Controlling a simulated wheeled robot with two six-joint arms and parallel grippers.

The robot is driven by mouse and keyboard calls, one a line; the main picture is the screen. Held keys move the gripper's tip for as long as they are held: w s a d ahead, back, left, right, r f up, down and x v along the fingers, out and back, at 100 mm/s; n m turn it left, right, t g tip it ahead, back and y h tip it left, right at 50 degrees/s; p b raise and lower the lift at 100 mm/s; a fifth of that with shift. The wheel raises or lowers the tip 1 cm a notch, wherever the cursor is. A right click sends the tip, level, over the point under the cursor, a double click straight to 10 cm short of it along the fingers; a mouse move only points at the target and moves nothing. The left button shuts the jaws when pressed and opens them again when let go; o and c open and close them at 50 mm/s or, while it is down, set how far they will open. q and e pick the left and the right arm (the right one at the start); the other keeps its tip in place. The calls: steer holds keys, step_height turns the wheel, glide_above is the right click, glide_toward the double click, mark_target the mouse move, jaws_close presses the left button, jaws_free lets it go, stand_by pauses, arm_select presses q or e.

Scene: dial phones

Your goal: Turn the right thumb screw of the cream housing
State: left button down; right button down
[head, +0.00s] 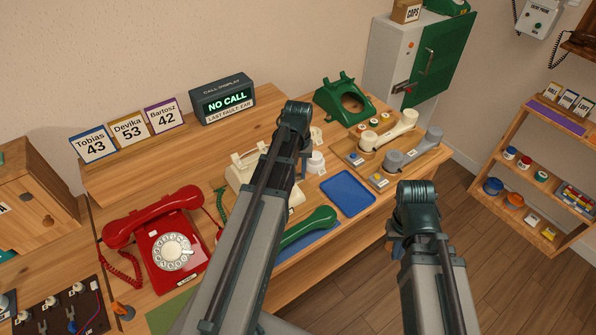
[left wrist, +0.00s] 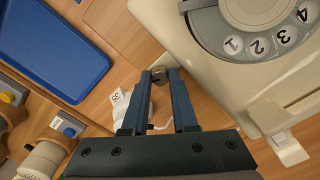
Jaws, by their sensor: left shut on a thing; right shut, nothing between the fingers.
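The cream housing (head: 240,172) stands on the workbench in the head view, partly hidden behind my left arm. Its grey dial ring and corner show at the right of the left wrist view (left wrist: 215,75). A small metallic thumb screw (left wrist: 160,76) sits beside the housing's edge. My left gripper (left wrist: 161,78) is shut on this screw, with one blue finger on each side of it.
A blue tray (head: 348,193) lies right of the housing. A red dial phone (head: 165,240) stands to the left, and a green handset (head: 308,228) lies in front. A wooden board with cream and grey handsets (head: 392,158) is at the right. Floor is free beyond the bench.

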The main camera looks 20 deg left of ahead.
mark_target(298, 174)
arm_select(q)
steer(key=m, duration=1.1)
steer(key=shift+m, duration=0.4)
stand_by(0.4)
steer(key=c, duration=0.7)
jaws_free()
steer(key=shift+r, duration=0.1)
step_height(298, 174, up, 14)
steer(key=p, duration=1.4)
steer(key=shift+f, duration=0.2)
